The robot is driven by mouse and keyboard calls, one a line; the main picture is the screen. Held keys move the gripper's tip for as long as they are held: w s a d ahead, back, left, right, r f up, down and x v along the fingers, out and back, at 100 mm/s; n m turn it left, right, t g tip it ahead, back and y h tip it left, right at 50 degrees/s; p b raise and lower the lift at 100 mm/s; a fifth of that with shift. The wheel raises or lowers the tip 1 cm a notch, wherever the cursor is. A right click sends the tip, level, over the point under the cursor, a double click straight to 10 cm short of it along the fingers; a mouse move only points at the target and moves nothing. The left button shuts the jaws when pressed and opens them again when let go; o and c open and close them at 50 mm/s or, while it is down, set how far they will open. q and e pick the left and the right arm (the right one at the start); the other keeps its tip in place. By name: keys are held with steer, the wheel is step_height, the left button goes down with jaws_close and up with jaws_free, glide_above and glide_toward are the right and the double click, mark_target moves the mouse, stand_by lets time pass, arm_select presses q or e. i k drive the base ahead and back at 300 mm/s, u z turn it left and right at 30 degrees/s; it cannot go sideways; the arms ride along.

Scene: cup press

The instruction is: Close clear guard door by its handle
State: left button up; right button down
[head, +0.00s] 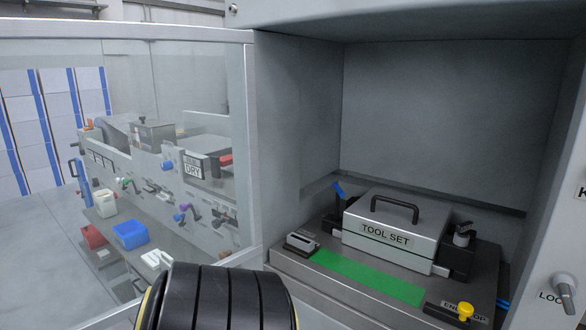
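The clear guard door (205,110) stands swung open on the left, with a pale grey frame (130,33). Its right edge meets the left wall of the press enclosure. Its left edge runs out of the picture. I cannot make out a handle that clearly belongs to the door. A blue upright handle (75,182) shows through the panel at the far left, but I cannot tell what it is fixed to. A black ribbed arm part of mine covers the bottom of the picture near the door's lower corner. Neither gripper is in view.
The open enclosure holds a metal box marked TOOL SET (392,240), a green strip (368,277) and a yellow knob (465,310). A lock knob (565,284) sits on the right post. Through the door I see a bench (120,235) with a blue bin (131,234).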

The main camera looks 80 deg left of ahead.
mark_target(17, 28)
steer(key=k, duration=1.5)
steer(key=z, duration=1.2)
steer(key=k, duration=2.7)
steer(key=u, duration=1.5)
steer(key=i, duration=1.7)
steer(key=z, duration=1.15)
steer(key=k, duration=0.25)
